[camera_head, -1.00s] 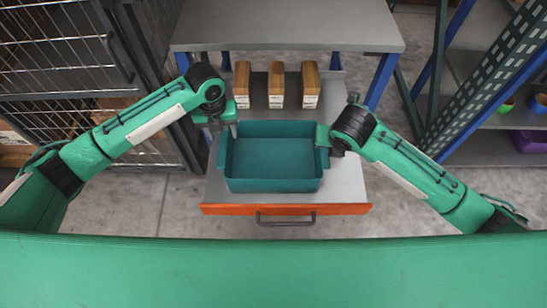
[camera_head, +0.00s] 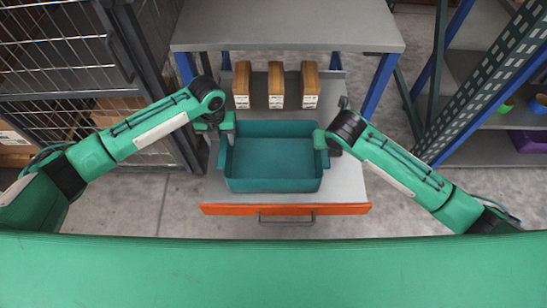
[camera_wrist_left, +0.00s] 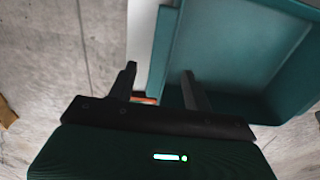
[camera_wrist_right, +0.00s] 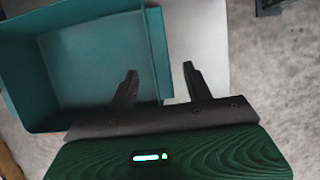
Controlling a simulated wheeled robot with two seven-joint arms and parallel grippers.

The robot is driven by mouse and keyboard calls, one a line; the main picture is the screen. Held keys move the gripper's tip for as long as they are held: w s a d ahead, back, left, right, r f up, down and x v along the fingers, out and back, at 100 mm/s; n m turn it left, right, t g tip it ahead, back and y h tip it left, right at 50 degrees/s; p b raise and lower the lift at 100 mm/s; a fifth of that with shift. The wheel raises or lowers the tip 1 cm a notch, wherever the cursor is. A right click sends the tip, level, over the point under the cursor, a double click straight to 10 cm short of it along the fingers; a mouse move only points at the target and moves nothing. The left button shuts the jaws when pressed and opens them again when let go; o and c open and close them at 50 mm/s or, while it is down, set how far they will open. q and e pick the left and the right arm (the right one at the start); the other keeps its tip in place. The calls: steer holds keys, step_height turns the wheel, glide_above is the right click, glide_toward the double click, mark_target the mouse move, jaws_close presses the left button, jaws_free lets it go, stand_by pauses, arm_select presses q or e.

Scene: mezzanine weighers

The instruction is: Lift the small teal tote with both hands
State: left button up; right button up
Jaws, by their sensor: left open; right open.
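The teal tote (camera_head: 272,186) sits empty and upright on the grey drawer surface of the low bench. Its handles stick out at the left and right sides. My left gripper (camera_head: 226,133) is open at the tote's left side. In the left wrist view its two fingers (camera_wrist_left: 160,85) straddle the tote's side wall (camera_wrist_left: 166,50), one finger outside and one over the inside. My right gripper (camera_head: 323,142) is open at the tote's right side. In the right wrist view its fingers (camera_wrist_right: 160,80) stand on either side of the tote's edge (camera_wrist_right: 158,55). Contact cannot be told.
Several brown boxes (camera_head: 276,85) stand in a row behind the tote. A grey tabletop (camera_head: 290,25) on blue legs is above and behind. A wire cage (camera_head: 60,50) stands left and shelving (camera_head: 480,90) right. The orange drawer front (camera_head: 235,209) has a dark handle.

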mark_target(223, 148)
arm_select(q)
step_height(223, 148, down, 8)
steer(key=shift+r, duration=0.25)
arm_select(e)
steer(key=x, duration=0.7)
steer(key=shift+w+f, duration=0.15)
arm_select(q)
jaws_close()
arm_select(e)
jaws_close()
arm_select(q)
steer(key=shift+r, duration=0.1)
